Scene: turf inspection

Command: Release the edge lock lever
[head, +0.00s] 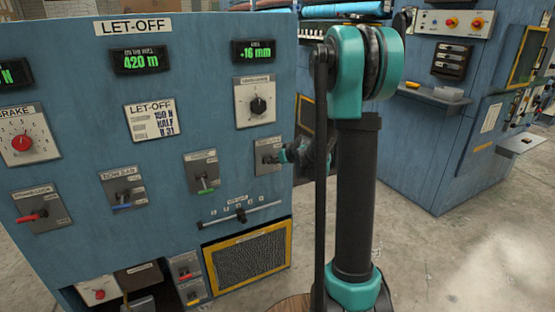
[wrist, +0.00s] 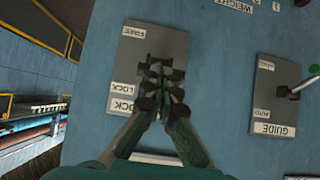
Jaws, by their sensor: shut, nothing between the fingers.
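The edge lock plate (wrist: 131,62) is a grey plate on the blue panel, with a FREE label at the top and LOCK labels lower down in the wrist view. In the head view the plate (head: 267,155) is at the panel's right side, partly covered by my gripper. My gripper (wrist: 164,76) is shut, its fingertips over the middle of the plate. The fingers hide most of the lever, so I cannot tell its position or whether they touch it. My gripper (head: 284,156) also shows small beside the plate in the head view.
The guide plate (wrist: 275,95), with its green-tipped lever, is to the right in the wrist view. In the head view a horizontal slider (head: 240,214) and a yellow-framed mesh (head: 246,262) lie below. A blue cabinet (head: 430,140) stands to the right, with open floor before it.

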